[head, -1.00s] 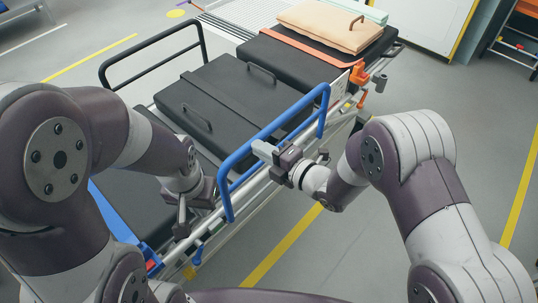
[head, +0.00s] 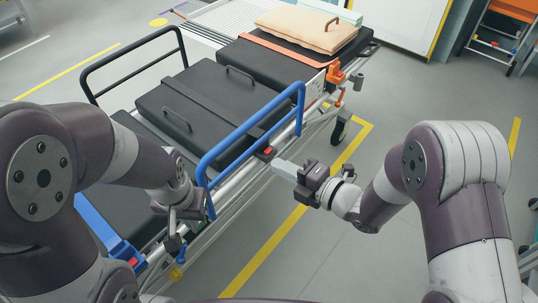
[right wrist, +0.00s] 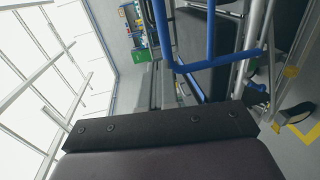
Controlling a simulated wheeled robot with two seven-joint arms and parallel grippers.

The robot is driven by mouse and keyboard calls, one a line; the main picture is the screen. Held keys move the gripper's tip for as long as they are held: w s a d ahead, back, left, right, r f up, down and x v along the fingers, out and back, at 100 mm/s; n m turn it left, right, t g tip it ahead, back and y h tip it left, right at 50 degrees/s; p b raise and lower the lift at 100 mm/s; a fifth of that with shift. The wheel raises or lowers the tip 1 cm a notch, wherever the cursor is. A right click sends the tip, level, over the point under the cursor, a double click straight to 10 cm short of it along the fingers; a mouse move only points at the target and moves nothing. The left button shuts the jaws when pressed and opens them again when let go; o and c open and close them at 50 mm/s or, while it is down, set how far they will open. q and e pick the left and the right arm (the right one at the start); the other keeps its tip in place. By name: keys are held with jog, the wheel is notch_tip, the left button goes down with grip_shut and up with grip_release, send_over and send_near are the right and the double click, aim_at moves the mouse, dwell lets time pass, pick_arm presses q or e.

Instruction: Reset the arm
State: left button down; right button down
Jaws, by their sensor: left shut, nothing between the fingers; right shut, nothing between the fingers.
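My right gripper (head: 285,169) is shut and empty over the floor, just right of the stretcher's near side, apart from the raised blue rail (head: 250,135). My left gripper (head: 174,240) is shut and empty, low at the stretcher's near side, close to the foot of the blue rail. The stretcher (head: 205,105) has black mattress sections with grab handles. In the right wrist view the blue rail (right wrist: 208,62) stands upright beyond the dark edge of my wrist; the right fingertips are not clear there.
A beige pillow (head: 300,28) and an orange strap lie at the stretcher's far end. A black rail (head: 130,62) stands on its far side. An orange cart (head: 505,25) is at the back right. Open grey floor with yellow lines (head: 275,245) lies right of the stretcher.

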jog(key=shift+s, duration=0.1)
jog(key=d+f+m+g+h, duration=0.2)
jog(key=d+f+m+h, duration=0.7)
jog(key=m, duration=0.3)
jog(key=s+d+r+m+g+h, duration=0.2)
jog(key=s+d+m+g+h, duration=0.3)
jog(key=s+d+m, duration=0.65)
notch_tip(320, 180, up, 17)
jog(key=a+m+g+p, duration=0.1)
jog(key=a+m+p, duration=0.2)
jog(key=p, duration=1)
jog(key=shift+m+y, duration=0.4)
jog(key=shift+m, duration=0.65)
